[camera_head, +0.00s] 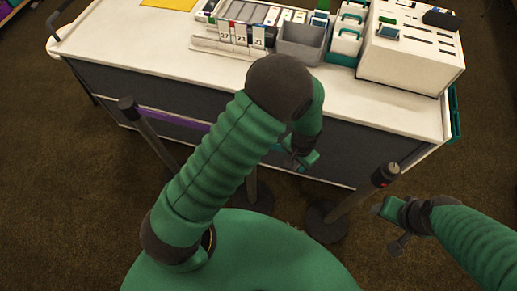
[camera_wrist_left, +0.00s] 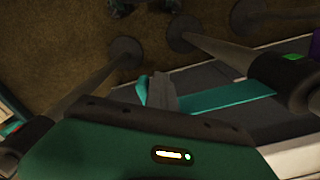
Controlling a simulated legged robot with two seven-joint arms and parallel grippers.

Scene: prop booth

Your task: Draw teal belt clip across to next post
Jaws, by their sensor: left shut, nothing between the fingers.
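My left gripper (camera_head: 302,163) hangs between the middle and right posts, in front of the counter. Its fingers are shut with nothing seen between them; they also show in the left wrist view (camera_wrist_left: 162,92). In that view the teal belt (camera_wrist_left: 230,104) runs from a dark post head (camera_wrist_left: 292,80) on the right to beside my fingers, where its clip end cannot be made out. The right post (camera_head: 353,200) stands apart, right of my left gripper. My right gripper (camera_head: 388,226) is beside that post, fingers spread and empty.
A left post (camera_head: 150,135) carries a purple belt (camera_head: 180,119) toward the middle post (camera_head: 251,187), partly hidden by my arm. The white-topped counter (camera_head: 130,50) holds a grey bin (camera_head: 300,43), a white box (camera_head: 410,60) and several cases. Brown carpet lies clear at the left.

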